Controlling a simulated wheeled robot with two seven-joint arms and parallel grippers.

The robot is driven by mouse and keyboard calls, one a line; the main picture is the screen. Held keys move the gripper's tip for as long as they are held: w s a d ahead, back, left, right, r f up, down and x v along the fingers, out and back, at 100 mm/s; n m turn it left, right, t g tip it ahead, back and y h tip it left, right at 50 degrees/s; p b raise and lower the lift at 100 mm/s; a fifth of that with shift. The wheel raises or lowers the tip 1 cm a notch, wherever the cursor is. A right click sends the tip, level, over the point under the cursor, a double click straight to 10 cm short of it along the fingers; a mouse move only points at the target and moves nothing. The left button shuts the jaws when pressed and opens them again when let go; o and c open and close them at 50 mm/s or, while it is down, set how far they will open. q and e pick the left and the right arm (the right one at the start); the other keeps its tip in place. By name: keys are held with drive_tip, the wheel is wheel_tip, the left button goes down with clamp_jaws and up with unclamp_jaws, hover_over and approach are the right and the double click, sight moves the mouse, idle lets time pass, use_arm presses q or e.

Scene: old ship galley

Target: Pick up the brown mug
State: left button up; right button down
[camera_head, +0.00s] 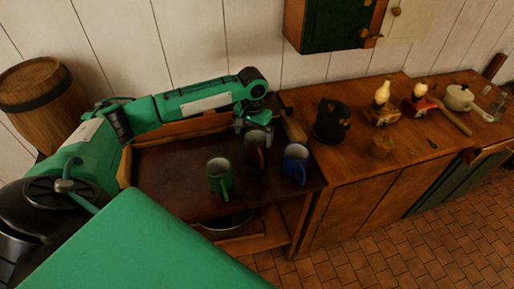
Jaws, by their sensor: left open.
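The brown mug (255,152) stands on the dark shelf top, between a green mug (219,177) on its left and a blue mug (296,163) on its right. My left gripper (252,122) is open at the mug's upper end, reaching in from the left and pointing down. The gripper partly hides the mug's top, and I cannot tell whether the fingers touch it. My right gripper is not in view.
The dark shelf top (170,180) is clear on its left. The wooden counter (345,172) on the right holds a black kettle (331,122), a wooden cup (381,146), two lamps and a pale pot (459,97). A barrel (42,98) stands at left.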

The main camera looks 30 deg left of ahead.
use_arm(q)
drive_tip(key=shift+f, duration=0.4)
drive_tip(key=shift+w+f, duration=0.1)
drive_tip(key=shift+f, duration=0.15)
drive_tip(key=f, duration=0.1)
drive_tip(key=f+p, duration=0.2)
drive_tip(key=f, duration=0.1)
drive_tip(key=shift+d+f, duration=0.1)
drive_tip(key=shift+d, duration=0.15)
drive_tip(key=shift+f, duration=0.4)
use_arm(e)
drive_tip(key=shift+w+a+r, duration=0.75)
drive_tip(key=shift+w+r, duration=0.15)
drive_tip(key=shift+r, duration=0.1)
use_arm(q)
drive_tip(key=shift+c, duration=0.5)
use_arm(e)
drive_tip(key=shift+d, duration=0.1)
use_arm(q)
drive_tip(key=c, duration=1.1)
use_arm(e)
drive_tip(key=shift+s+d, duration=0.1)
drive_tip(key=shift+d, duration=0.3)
